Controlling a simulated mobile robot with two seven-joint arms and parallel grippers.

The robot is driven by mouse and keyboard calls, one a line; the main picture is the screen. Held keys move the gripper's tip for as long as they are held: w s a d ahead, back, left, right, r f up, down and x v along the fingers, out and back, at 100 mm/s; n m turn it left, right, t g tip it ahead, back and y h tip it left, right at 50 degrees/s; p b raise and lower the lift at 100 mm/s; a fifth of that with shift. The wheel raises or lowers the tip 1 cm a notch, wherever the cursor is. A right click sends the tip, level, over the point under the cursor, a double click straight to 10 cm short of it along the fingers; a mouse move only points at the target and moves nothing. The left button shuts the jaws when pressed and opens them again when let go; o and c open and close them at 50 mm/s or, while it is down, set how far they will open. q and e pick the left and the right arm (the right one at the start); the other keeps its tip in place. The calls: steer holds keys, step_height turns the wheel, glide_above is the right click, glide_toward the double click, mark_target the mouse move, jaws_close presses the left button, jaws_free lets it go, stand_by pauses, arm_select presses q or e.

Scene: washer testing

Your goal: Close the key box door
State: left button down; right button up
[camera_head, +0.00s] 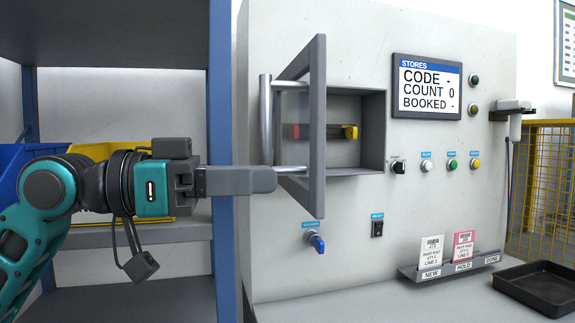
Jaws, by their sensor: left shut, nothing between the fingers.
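The key box (360,158) is a grey recess in the white panel. Its framed door (318,195) stands open, swung out toward me, with a clear pane and a vertical bar handle (266,100) on its left side. A red and yellow item (350,132) shows inside the box, partly seen through the pane. My left gripper (272,179) is shut and empty. Its tip is at the lower part of the handle, in front of it in the picture; I cannot tell whether they touch. My right gripper is not in view.
A blue-framed shelf (222,130) with yellow and blue bins stands close behind my left arm. Knobs and buttons (452,163), a blue-handled switch (316,241) and a display (427,87) are on the panel. A card rack (450,265) and black tray (540,287) sit at lower right.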

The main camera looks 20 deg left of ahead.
mark_target(315, 178)
arm_select(q)
steer(key=shift+p+x, duration=0.3)
steer(key=shift+x, duration=1.85)
